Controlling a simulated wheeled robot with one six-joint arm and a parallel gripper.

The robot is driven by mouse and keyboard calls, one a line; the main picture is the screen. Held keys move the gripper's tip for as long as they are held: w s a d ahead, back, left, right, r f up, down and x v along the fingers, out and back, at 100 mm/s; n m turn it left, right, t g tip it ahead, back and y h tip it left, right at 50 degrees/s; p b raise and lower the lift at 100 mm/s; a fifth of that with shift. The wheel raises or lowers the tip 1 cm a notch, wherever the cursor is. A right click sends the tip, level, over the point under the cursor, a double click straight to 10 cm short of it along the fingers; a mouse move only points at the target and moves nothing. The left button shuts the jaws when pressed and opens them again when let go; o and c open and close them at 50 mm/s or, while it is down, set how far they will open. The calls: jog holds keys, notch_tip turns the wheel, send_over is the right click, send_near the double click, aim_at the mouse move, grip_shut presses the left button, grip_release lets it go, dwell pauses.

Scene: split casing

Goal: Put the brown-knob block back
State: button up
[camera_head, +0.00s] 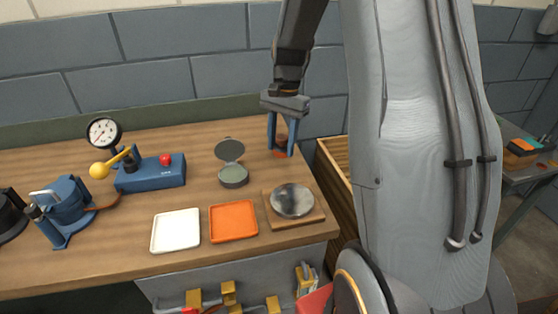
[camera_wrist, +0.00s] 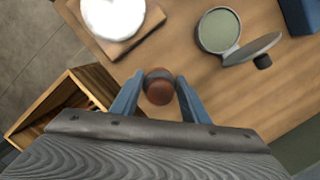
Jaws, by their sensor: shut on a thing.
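My gripper (camera_head: 281,150) is above the right back part of the workbench, pointing down. It is shut on the brown-knob block, whose reddish-brown rounded knob (camera_wrist: 159,90) shows between the two blue fingers in the wrist view, with a grey part behind it. In the head view only a small brown patch of the block (camera_head: 280,153) shows between the fingers. The block's lower part is hidden, and I cannot tell how high it is above the bench.
An open round lidded container (camera_head: 233,178) stands left of my gripper. A metal disc on a wooden board (camera_head: 311,219), an orange tray (camera_head: 233,222) and a white tray (camera_head: 175,230) lie nearer. A wooden crate (camera_head: 329,170) is right of the bench; a blue gauge device (camera_head: 150,178) stands left.

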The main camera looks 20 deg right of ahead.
aim_at(283, 135)
jog(key=shift+f+p, duration=0.75)
jog(key=shift+f, duration=2.6)
jog(key=shift+f, duration=0.1)
jog(key=o, duration=1)
jog(key=r+b, duration=0.1)
jog(key=r, duration=0.2)
jog(key=d+r+b, duration=0.1)
jog(key=r, duration=0.3)
jog(key=w+r+b, duration=0.1)
jog(key=r, duration=0.3)
jog(key=shift+d+r, duration=0.2)
jog(key=shift+r, duration=0.05)
jog(key=shift+s+a+r, duration=0.1)
jog(key=shift+s+r, duration=0.05)
jog(key=s+a+f+n, duration=0.2)
jog(key=s+a+n, duration=0.1)
jog(key=s, duration=0.3)
jog(key=s+a+f+n+t+h, duration=0.1)
jog(key=s+a+f+n, duration=0.1)
jog(key=s+a+n, duration=0.2)
jog(key=s+a+f+n+t, duration=0.1)
jog(key=s+a+n, duration=0.3)
jog(key=s, duration=0.4)
jog(key=shift+s+a+f+h, duration=0.3)
jog(key=shift+a+f, duration=0.1)
jog(key=shift+a, duration=0.1)
